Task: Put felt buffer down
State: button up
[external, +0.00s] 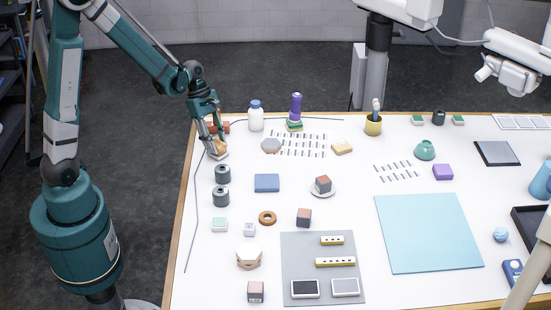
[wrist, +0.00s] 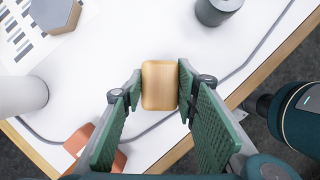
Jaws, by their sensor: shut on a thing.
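The felt buffer, as I take it, is a tan rounded block (wrist: 160,85) that sits between my two green fingers. It also shows in the external view (external: 218,149), at the left edge of the white table. My gripper (wrist: 158,88) is shut on it, with a fingertip on each side. In the external view my gripper (external: 215,141) reaches down to the table's far left. Whether the block touches the table or is just above it, I cannot tell.
A white bottle (external: 255,119) with a blue cap stands close by, and an orange-red item (wrist: 88,140) lies beside my gripper. A grey hexagonal block (external: 271,146) and a dark grey cylinder (external: 222,174) are near. A thin cable (external: 195,205) runs along the left edge.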

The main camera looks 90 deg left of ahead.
jog(key=shift+f, duration=0.2)
jog(key=o, duration=0.9)
jog(key=shift+r, duration=0.25)
jog(key=shift+v, duration=5.95)
jog(key=shift+p, duration=0.3)
